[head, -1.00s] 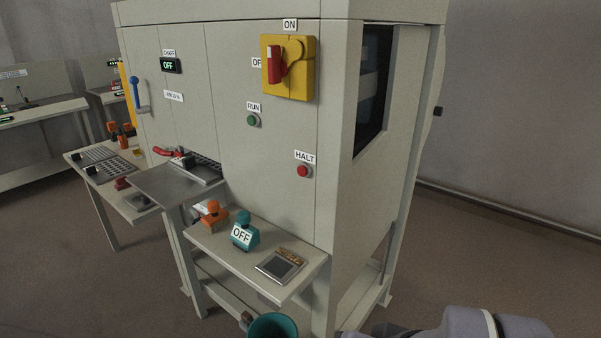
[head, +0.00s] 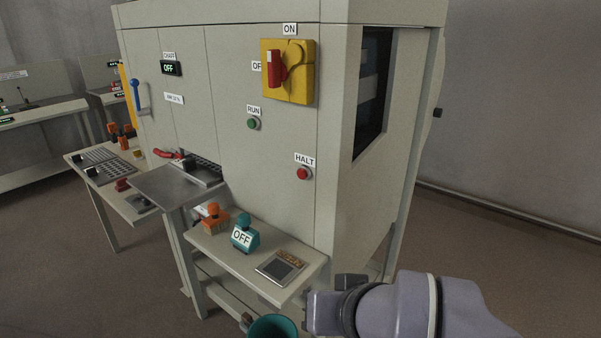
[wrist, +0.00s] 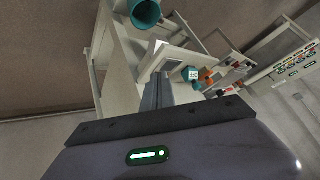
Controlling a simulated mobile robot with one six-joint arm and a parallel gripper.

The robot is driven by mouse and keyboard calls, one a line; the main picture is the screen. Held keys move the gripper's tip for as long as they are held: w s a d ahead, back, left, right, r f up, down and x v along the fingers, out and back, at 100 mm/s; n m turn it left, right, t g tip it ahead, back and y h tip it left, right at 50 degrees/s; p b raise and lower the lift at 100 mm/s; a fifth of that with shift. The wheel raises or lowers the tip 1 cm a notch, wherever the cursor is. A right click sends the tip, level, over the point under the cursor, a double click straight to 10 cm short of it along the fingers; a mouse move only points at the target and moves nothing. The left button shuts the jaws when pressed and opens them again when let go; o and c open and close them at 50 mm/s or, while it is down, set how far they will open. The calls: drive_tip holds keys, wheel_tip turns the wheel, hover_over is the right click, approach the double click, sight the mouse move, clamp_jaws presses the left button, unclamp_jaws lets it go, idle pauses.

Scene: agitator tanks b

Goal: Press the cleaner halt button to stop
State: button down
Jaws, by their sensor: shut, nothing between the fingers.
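The red halt button (head: 303,173) is a small round button on the pale cabinet front, under a white HALT label (head: 304,160). It stands right of and below the green RUN button (head: 253,124). In the wrist view I cannot make out the halt button. My gripper (wrist: 160,76) shows there with its grey fingers together and empty, in front of the shelf area. In the head view my arm is at the lower right, below and right of the halt button and apart from it; the fingertips are not clear there.
A yellow switch with a red handle (head: 276,69) is above the buttons. A shelf (head: 216,243) juts out below them, holding orange and teal items and a small framed tray (head: 280,267). A teal bin (head: 273,328) is beneath. Open floor lies at the right.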

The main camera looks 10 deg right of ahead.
sight(302, 174)
drive_tip(key=w+a+r+n+t+p, duration=0.1)
drive_tip(key=w+a+r+n+t, duration=0.1)
drive_tip(key=w, duration=0.4)
drive_tip(key=w+a+r+n+t+h, duration=0.1)
drive_tip(key=w+a+r+n+t, duration=0.1)
drive_tip(key=w, duration=0.5)
drive_tip(key=w+a+r+n+t+h+p, duration=0.1)
drive_tip(key=w+a+r+n+t, duration=0.1)
drive_tip(key=w+a+n+t, duration=0.2)
drive_tip(key=w+n+t, duration=0.1)
drive_tip(key=w+n, duration=0.2)
drive_tip(key=shift+w+p, duration=0.15)
drive_tip(key=shift+p, duration=0.15)
drive_tip(key=shift+r, duration=0.15)
drive_tip(key=w+d, duration=0.6)
drive_tip(key=shift+w+p, duration=0.15)
drive_tip(key=shift+p, duration=0.15)
drive_tip(key=shift+d, duration=0.1)
idle(0.4)
drive_tip(key=shift+w+d+b, duration=0.25)
drive_tip(key=shift+b, duration=0.05)
